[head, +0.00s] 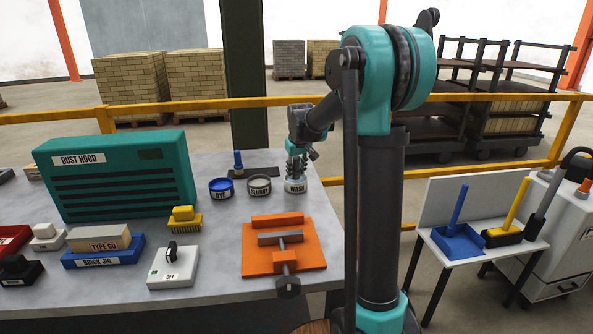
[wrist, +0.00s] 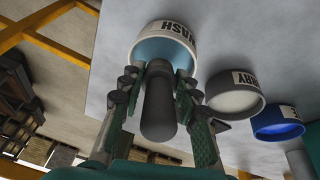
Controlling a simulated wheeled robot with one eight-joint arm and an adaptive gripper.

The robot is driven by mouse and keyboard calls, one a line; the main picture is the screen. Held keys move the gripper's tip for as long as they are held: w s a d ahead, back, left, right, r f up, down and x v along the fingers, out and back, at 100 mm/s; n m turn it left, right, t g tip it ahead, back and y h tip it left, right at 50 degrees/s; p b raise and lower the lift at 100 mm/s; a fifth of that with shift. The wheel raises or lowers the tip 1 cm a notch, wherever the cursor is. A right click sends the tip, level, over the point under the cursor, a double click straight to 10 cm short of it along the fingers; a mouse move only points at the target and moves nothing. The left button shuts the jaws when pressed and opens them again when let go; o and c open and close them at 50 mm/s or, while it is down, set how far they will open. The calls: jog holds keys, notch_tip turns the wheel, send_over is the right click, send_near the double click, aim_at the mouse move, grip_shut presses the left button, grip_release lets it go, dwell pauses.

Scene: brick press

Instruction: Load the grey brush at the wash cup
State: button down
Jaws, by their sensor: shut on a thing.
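My gripper (head: 296,168) is over the wash cup (head: 295,187) at the back right of the bench. In the wrist view my gripper (wrist: 161,72) is shut on the grey brush (wrist: 158,106), a dark grey rounded handle between its fingers. The brush points to the white wash cup (wrist: 190,32), which holds pale blue liquid. The brush's lower end lies at or in the cup's mouth; its bristles are hidden, so I cannot tell how deep it is. In the head view the fingers mostly hide the brush.
The slurry cup (head: 259,186) and blue dye cup (head: 221,188) stand left of the wash cup. A blue brush (head: 238,160) stands on a dark rack (head: 262,172) behind them. An orange clamp fixture (head: 315,255) sits in front. The teal dust hood (head: 118,178) fills the back left.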

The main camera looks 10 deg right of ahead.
jog(key=shift+f, duration=0.6)
dwell(1.4)
jog(key=shift+r, duration=3.5)
